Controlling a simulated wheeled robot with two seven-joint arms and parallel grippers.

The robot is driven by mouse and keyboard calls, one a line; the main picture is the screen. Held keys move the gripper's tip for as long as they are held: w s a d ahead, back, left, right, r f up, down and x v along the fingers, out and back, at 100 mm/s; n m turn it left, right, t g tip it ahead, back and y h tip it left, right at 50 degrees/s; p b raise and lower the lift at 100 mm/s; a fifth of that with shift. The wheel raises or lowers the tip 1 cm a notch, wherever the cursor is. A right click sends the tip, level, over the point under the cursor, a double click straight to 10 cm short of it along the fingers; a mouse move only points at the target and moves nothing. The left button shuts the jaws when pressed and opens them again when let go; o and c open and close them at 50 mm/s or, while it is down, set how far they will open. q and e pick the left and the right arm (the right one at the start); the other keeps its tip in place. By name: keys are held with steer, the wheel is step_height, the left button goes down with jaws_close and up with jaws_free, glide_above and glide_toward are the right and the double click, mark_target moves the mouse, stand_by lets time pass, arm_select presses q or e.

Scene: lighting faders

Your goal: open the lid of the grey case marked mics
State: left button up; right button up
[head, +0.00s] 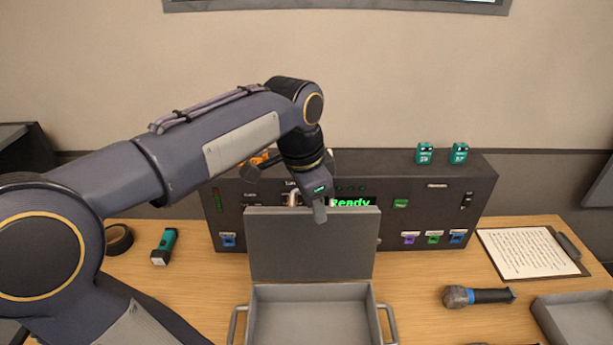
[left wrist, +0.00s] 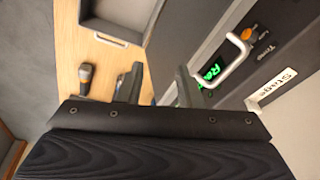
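The grey case (head: 312,292) stands on the table at the bottom centre of the head view. Its lid (head: 312,245) stands raised, nearly upright, at the back, and the inside looks empty. No mics marking shows on it from here. My left gripper (head: 320,210) is at the top edge of the lid; I cannot tell whether it touches. In the left wrist view the two fingers of my left gripper (left wrist: 158,82) are apart with nothing clearly held between them. My right gripper is not in view.
A dark console (head: 430,195) with a green Ready display stands behind the lid. A microphone (head: 478,297), a clipboard (head: 525,252) and a grey tray (head: 580,320) lie to the right. A green torch (head: 165,246) and a tape roll (head: 118,238) lie to the left.

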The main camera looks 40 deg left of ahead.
arm_select(q)
steer(key=w+a+m, duration=0.1)
steer(key=w+a, duration=0.2)
steer(key=w+a+r+m+g, duration=0.1)
steer(key=w+a, duration=0.1)
steer(key=a, duration=0.1)
steer(key=w+a+r+m+g+p, duration=0.1)
steer(key=w+a+m, duration=0.1)
steer(key=w+a, duration=0.1)
steer(key=shift+w+r+y, duration=0.25)
steer(key=shift+w+y, duration=0.05)
steer(key=shift+a+f, duration=0.15)
steer(key=shift+a, duration=0.05)
step_height(320, 180, down, 7)
steer(key=shift+w+f, duration=0.1)
steer(key=shift+f, duration=0.1)
jaws_close()
